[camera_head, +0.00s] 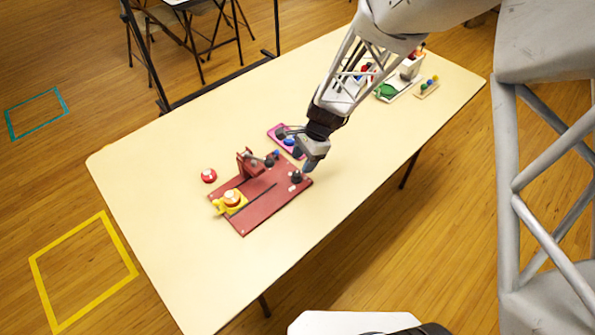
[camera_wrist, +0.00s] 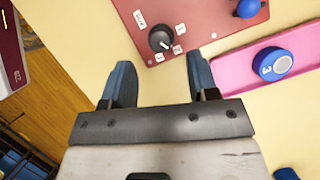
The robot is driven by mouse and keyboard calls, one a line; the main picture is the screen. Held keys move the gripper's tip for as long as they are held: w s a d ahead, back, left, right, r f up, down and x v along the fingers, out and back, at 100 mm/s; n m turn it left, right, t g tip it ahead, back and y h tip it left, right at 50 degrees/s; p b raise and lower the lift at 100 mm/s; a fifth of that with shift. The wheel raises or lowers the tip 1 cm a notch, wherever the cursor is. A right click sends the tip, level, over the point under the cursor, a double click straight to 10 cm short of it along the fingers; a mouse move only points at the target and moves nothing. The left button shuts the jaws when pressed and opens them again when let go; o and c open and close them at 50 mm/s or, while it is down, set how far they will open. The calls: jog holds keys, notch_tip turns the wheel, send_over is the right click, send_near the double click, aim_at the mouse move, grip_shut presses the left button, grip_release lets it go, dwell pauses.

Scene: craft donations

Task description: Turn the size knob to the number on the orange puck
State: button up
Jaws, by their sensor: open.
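The dark size knob (camera_wrist: 161,38) sits near the corner of the red board (camera_wrist: 210,22), with small white labels around it. One label seems to read SIZE; the others are too small to read surely. A pale pointer mark shows on the knob's lower right. The knob also shows at the board's right end in the head view (camera_head: 296,177). My gripper (camera_wrist: 161,78) is open and empty, its blue fingertips apart, short of the knob in the wrist view. The orange-and-white puck (camera_head: 232,196) sits in a yellow holder (camera_head: 240,207) at the board's left; its number is unreadable.
A red upright fixture (camera_head: 245,162) stands on the board. A pink tray (camera_wrist: 235,70) beside it holds a blue puck (camera_wrist: 272,64) marked 3. A white tray (camera_head: 400,84) stands far right. The table's front left is clear.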

aim_at(297, 173)
jog(key=shift+x, duration=2.6)
jog(key=c, duration=0.9)
